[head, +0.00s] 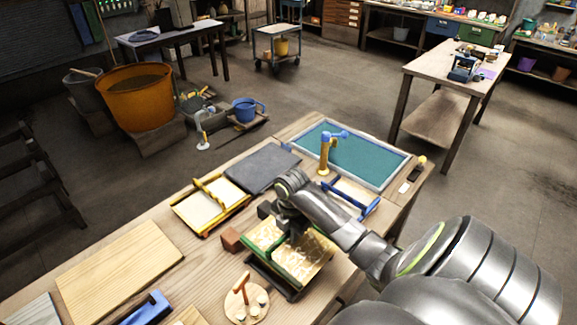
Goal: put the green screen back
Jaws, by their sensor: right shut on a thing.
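The green screen (268,250) has green bars and a shiny, mottled golden face. It is in the lower middle of the head view, over a dark stand or tray (272,282). I cannot tell whether it rests on the stand or is held just above it. My right gripper (270,212) is at the screen's far edge and is shut on it; the fingertips are partly hidden by the wrist. My right arm covers the screen's far right side. My left gripper is not in view.
A brown block (231,239) sits close left of the screen. A round board with pegs (246,300) is in front. A yellow-framed screen (211,204), a dark slab (262,171), a blue-handled frame (352,198) and a teal-filled tray (350,153) lie behind. Boards (120,265) lie left.

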